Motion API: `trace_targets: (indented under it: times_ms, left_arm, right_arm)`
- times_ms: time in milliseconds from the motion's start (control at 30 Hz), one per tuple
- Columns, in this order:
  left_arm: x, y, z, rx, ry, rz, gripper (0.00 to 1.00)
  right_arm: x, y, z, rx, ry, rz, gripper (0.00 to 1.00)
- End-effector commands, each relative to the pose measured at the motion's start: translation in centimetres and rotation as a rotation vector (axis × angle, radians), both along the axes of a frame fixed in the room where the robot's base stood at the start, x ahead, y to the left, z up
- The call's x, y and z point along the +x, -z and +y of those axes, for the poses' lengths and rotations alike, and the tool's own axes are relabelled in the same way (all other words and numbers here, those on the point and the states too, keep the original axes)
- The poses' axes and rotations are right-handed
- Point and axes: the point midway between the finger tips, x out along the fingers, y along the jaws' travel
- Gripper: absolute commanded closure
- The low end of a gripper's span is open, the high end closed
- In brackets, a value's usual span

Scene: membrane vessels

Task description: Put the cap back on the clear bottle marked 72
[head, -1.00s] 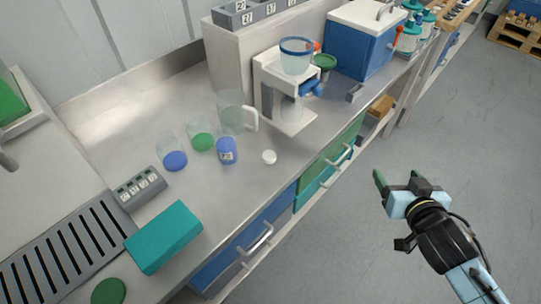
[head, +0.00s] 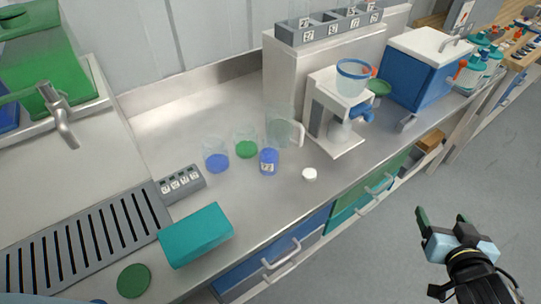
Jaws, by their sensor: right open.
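A small bottle (head: 269,162) with blue contents and a white label stands upright on the steel bench. Its label is too small to read surely, and no cap shows on its top. A small round white cap (head: 309,174) lies on the bench just right of the bottle, apart from it. My right gripper (head: 442,217) is open and empty, out over the floor to the right of the bench, well away from the bottle and cap. My left gripper is not in view.
Clear vessels with blue (head: 216,162) and green (head: 246,149) contents and a clear jug (head: 279,128) stand close to the bottle. A white stand with a funnel (head: 337,140) is behind the cap. A teal box (head: 195,235) lies front left. Bench front is clear near the cap.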

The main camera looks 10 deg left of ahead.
Motion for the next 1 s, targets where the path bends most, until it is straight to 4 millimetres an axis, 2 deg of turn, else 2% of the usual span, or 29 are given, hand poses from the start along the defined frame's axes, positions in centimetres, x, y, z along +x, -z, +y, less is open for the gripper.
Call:
trace_targets:
  times_ms: [467,567,667,767,867,1000]
  left_arm:
    - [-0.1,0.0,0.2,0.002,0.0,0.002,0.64]
    - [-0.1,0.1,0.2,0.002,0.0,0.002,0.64]
    - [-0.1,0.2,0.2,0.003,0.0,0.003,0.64]
    - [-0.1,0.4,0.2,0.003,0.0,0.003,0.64]
    - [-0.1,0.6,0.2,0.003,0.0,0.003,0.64]
    - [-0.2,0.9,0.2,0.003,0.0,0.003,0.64]
  right_arm:
    - [0.0,0.1,0.0,0.0,0.0,0.001,0.27]
    - [0.0,1.2,-0.3,-0.007,0.003,0.02,0.27]
    - [-0.1,4.2,-0.8,-0.023,0.009,0.072,0.27]
    - [-0.6,9.1,-1.7,-0.048,0.015,0.155,0.27]
    - [-1.8,15.0,-2.5,-0.073,0.013,0.255,0.27]
    - [-4.8,22.9,-3.1,-0.101,0.001,0.397,0.27]
